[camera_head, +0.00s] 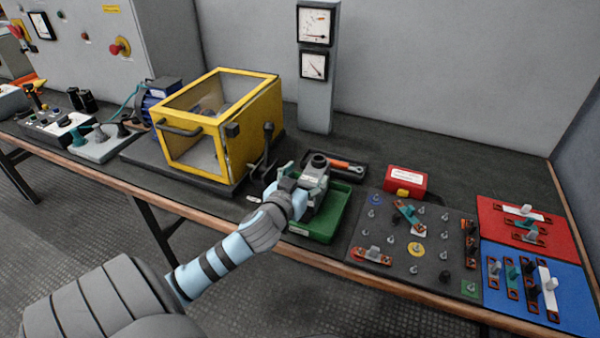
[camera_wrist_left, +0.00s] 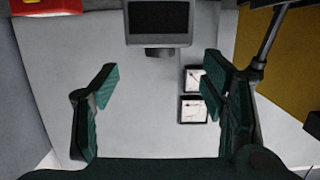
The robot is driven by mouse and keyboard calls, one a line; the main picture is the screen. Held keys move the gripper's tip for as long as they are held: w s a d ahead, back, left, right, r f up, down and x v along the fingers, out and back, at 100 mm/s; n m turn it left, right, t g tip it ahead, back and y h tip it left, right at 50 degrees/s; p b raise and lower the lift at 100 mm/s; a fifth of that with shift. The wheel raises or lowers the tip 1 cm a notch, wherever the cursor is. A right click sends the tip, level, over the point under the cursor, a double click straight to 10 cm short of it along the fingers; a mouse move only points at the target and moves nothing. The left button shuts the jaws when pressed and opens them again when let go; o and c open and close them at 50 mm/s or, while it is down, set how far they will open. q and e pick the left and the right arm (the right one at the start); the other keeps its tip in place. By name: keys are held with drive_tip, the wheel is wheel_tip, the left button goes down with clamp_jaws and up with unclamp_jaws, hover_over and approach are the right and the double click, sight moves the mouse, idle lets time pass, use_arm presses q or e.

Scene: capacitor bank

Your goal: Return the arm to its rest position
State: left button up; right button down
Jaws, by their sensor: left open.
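My left arm (camera_head: 225,255) comes in from the lower left and reaches over the bench's front edge. My left gripper (camera_head: 315,175) is above the green tray, and the arm hides part of that tray. In the left wrist view, its two dark green fingers (camera_wrist_left: 162,95) stand wide apart with nothing between them. My right arm and gripper do not show.
The yellow-framed box (camera_head: 215,125) stands left of the gripper. The green tray (camera_head: 335,215) lies below it. A dark board with pegs (camera_head: 400,225), a red box (camera_head: 406,181), a red mat (camera_head: 500,235) and a blue mat (camera_head: 570,300) are to the right. A meter post (camera_head: 317,95) stands behind.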

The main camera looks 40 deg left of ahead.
use_arm(q)
drive_tip(key=v, duration=0.3)
drive_tip(key=shift+s+d+r, duration=0.1)
drive_tip(key=shift+s+d, duration=0.05)
drive_tip(key=shift+s, duration=0.15)
